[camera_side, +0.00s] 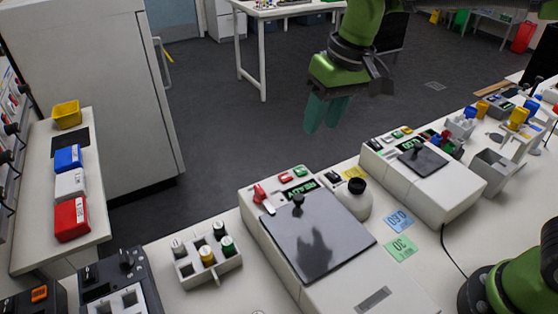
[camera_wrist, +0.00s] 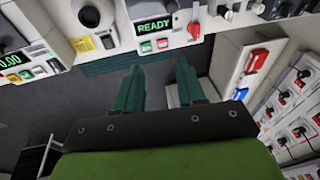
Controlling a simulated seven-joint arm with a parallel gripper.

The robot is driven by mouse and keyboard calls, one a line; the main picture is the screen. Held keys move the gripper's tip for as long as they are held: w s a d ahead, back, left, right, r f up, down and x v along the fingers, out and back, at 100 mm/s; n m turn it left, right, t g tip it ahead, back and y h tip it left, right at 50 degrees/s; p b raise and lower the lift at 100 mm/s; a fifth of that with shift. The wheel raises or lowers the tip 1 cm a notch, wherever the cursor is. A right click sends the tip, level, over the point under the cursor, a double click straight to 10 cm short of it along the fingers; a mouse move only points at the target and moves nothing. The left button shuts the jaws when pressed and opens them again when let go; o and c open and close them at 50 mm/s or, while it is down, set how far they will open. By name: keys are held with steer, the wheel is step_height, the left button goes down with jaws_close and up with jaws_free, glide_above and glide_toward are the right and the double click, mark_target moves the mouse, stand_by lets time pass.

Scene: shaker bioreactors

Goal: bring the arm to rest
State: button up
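My gripper (camera_side: 322,126) hangs in the air above and behind the bench in the side view, with its teal fingers pointing down. In the wrist view, the two fingers of my gripper (camera_wrist: 160,68) stand apart with nothing between them. It touches nothing. The shaker (camera_side: 318,232) with the dark lid stands below and in front of it, and its display reads READY. This display (camera_wrist: 154,25) also shows at the top of the wrist view. A shadow shaped like a gripper lies on the lid.
A white rack (camera_side: 206,262) with several capped vials stands left of the shaker. A second shaker (camera_side: 424,177) stands to the right, with blue and green cards (camera_side: 400,249) between. A side bench (camera_side: 88,239) holds coloured boxes. The dark floor behind is open.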

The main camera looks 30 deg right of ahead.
steer(key=s+d+f+m+t, duration=0.1)
steer(key=s+d+m+t, duration=0.3)
steer(key=s+d, duration=1)
steer(key=shift+s+d+t, duration=0.2)
steer(key=shift+s+t, duration=0.1)
steer(key=shift+t, duration=0.3)
